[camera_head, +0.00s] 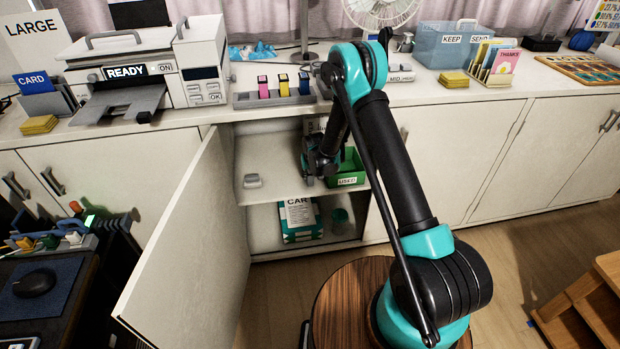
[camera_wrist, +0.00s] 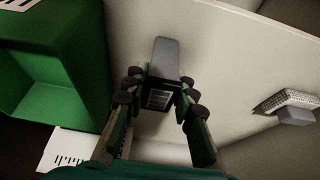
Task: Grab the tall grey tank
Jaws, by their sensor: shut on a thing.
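In the wrist view, the tall grey tank (camera_wrist: 166,58) has a light grey body and a dark end with a pale striped label. My gripper (camera_wrist: 158,92) is shut on it, one finger on each side of the dark end. In the head view, my gripper (camera_head: 318,166) is inside the open cabinet at the upper shelf, just left of the green bin. There the tank is hidden or too small to make out among the fingers and arm.
The green bin (camera_head: 349,172), labelled "USED", also fills the left of the wrist view (camera_wrist: 92,75). A low grey piece (camera_head: 253,181) lies left on the upper shelf. The open cabinet door (camera_head: 190,250) juts out left. A box (camera_head: 299,220) stands on the lower shelf.

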